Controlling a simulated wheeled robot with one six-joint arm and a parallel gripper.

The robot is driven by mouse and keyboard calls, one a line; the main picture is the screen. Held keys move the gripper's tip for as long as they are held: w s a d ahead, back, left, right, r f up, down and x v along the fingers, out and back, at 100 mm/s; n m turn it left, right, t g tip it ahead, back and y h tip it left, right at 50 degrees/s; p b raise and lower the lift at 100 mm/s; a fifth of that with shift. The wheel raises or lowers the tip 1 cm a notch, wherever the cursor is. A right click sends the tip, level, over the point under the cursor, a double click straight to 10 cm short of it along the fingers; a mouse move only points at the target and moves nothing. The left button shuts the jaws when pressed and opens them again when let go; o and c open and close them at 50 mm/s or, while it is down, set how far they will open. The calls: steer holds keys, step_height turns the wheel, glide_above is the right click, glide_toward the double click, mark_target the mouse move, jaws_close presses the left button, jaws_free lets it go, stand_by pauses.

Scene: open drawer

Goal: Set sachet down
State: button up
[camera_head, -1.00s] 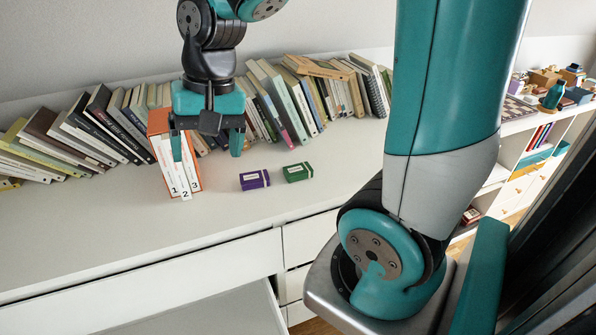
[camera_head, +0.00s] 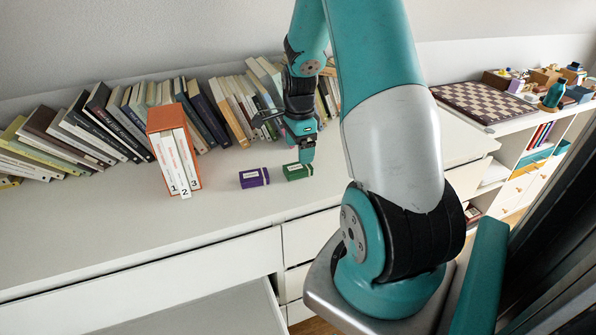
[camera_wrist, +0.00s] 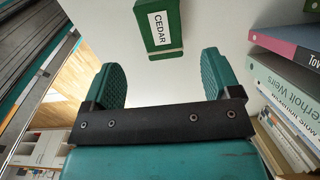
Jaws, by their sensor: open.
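A green sachet (camera_head: 297,171) lies on the white top of the cabinet, with a purple sachet (camera_head: 254,178) just left of it. In the wrist view the green sachet (camera_wrist: 158,28) shows a white label reading CEDAR. My gripper (camera_head: 304,150) is over the green sachet, pointing down. In the wrist view my gripper (camera_wrist: 164,78) is open and empty, its two fingers apart, and the sachet lies beyond the fingertips, in line with the gap. The purple sachet is not in the wrist view.
An orange case with white volumes (camera_head: 175,155) stands left of the sachets. A row of leaning books (camera_head: 95,125) lines the wall behind. A drawer (camera_head: 205,312) is pulled out below at the front. The white top (camera_head: 110,220) is clear at front left.

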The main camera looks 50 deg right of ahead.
mark_target(298, 167)
step_height(298, 167, down, 6)
steer(key=shift+w+f, duration=0.15)
steer(key=shift+f, duration=0.1)
steer(key=shift+c, duration=0.2)
steer(key=c, duration=1)
steer(key=shift+c, duration=0.2)
